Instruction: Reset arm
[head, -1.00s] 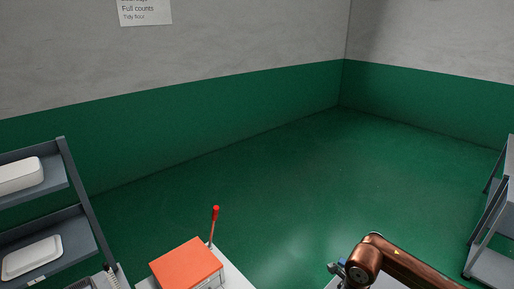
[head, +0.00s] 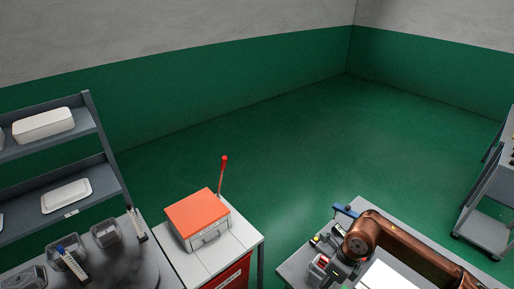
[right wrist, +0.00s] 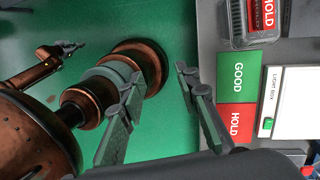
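My right arm (head: 400,240) is copper-coloured and comes in from the right in the head view, over the grey table at the bottom right. In the right wrist view my right gripper (right wrist: 155,78) has its two dark fingers spread apart, with nothing between them. Green floor and copper and grey round parts show behind the fingers. My left arm is not in the head view. A small dark gripper (right wrist: 70,48) on a copper arm shows at the upper left of the right wrist view, apparently my left one. It is too small to tell its opening.
An orange-lidded box (head: 198,212) stands on a cabinet with a red-knobbed lever (head: 223,175). A shelf (head: 104,172) holds white trays. The right wrist view shows a GOOD label (right wrist: 237,75), HOLD label (right wrist: 236,122), light box (right wrist: 294,95) and clear container (right wrist: 240,22).

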